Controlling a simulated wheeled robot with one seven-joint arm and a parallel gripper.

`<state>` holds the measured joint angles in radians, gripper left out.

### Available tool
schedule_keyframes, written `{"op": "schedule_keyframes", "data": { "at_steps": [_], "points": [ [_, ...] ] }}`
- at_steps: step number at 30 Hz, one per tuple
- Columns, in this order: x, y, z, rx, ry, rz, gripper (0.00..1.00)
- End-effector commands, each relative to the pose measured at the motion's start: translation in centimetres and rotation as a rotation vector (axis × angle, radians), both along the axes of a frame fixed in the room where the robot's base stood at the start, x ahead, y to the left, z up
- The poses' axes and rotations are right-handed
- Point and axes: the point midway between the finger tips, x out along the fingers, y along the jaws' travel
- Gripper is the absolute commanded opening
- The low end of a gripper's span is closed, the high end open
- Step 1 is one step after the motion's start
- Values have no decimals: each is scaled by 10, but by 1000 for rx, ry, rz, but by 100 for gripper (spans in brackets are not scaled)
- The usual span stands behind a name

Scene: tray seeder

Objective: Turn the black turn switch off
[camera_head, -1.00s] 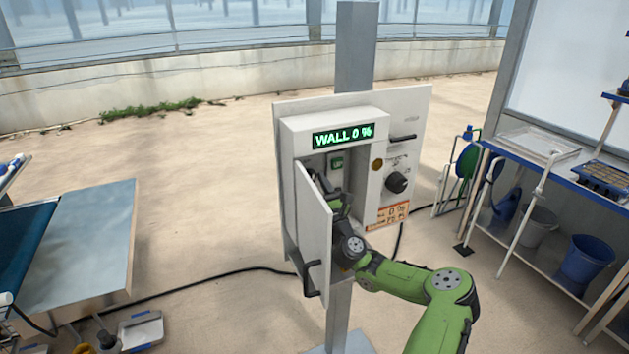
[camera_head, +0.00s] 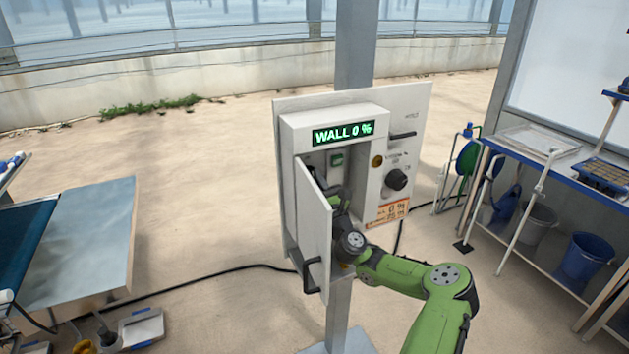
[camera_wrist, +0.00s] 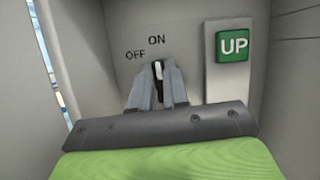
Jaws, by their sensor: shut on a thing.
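The black turn switch (camera_wrist: 158,72) is on the back wall of the open control box, with its white mark pointing up towards the printed ON; OFF is printed to the left. My gripper (camera_wrist: 156,80) is shut on the switch, one grey finger on each side, hiding most of it. In the head view my gripper is inside the box, mostly hidden behind the open door (camera_head: 313,232). The switch is not visible there.
A green UP button (camera_wrist: 233,46) sits right of the switch; it also shows in the head view (camera_head: 337,160). A black knob (camera_head: 397,180) is on the panel's right. The box walls and open door leave little room.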

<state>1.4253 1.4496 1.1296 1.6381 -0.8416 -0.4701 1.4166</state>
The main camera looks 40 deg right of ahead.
Motion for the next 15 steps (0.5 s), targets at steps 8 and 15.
{"op": "schedule_keyframes", "data": {
  "at_steps": [8, 15],
  "points": [
    [0, 0, 0, -182, 53, 0, 0],
    [0, 1, -1, -398, 118, 0, 0]
  ]
}}
